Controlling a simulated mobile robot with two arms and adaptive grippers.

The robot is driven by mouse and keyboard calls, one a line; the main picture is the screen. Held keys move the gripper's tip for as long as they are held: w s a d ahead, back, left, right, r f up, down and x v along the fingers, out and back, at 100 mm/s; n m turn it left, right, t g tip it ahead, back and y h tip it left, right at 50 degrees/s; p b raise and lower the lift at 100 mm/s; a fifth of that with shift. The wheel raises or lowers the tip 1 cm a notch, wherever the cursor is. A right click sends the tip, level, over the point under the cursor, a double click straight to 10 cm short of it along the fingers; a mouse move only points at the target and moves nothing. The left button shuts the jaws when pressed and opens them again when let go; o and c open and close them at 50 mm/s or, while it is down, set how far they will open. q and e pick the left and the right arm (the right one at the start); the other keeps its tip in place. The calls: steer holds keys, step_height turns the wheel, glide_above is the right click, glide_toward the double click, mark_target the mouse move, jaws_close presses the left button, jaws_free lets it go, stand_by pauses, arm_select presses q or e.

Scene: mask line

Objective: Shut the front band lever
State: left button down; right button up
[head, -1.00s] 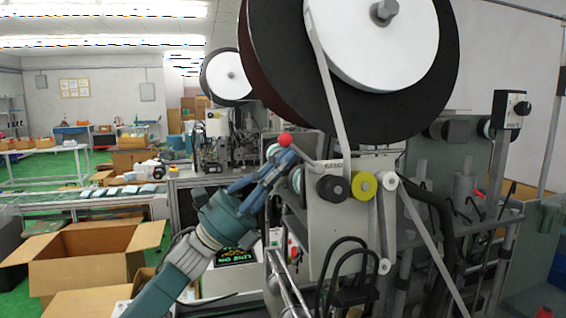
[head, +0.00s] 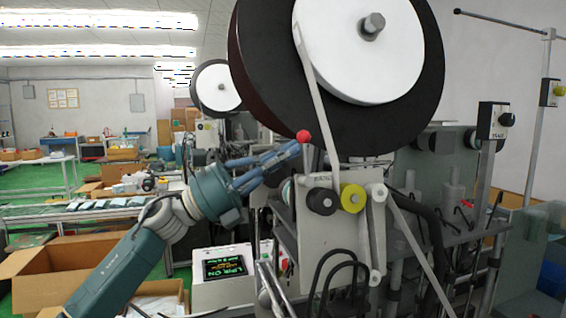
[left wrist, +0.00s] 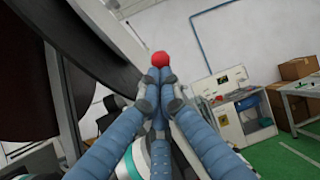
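The front band lever is a thin stem with a red ball knob (head: 303,136), standing nearly upright on the grey machine head below the big reel. My left gripper (head: 297,150) reaches in from the left with its blue fingers at the knob. In the left wrist view the fingertips (left wrist: 158,76) are drawn together, with the red knob (left wrist: 159,58) just beyond them. The stem is hidden there. The fingers look to be at or touching the knob, with no clear grip around it. My right gripper is not in view.
The large black-and-white reel (head: 372,50) hangs close above the lever. A black roller (head: 322,200) and a yellow roller (head: 352,198) sit below it, with a white band running past. A lit display box (head: 225,270) and open carton (head: 60,262) are lower left.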

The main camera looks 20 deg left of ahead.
arm_select(q)
steer(key=shift+w+d+r, duration=0.1)
stand_by(0.3)
stand_by(0.3)
steer(key=s+a+b, duration=0.5)
steer(key=a+b, duration=0.1)
steer(key=a, duration=0.7)
steer(key=shift+s+f, duration=0.2)
steer(key=shift+f, duration=0.05)
steer(key=shift+d, duration=0.15)
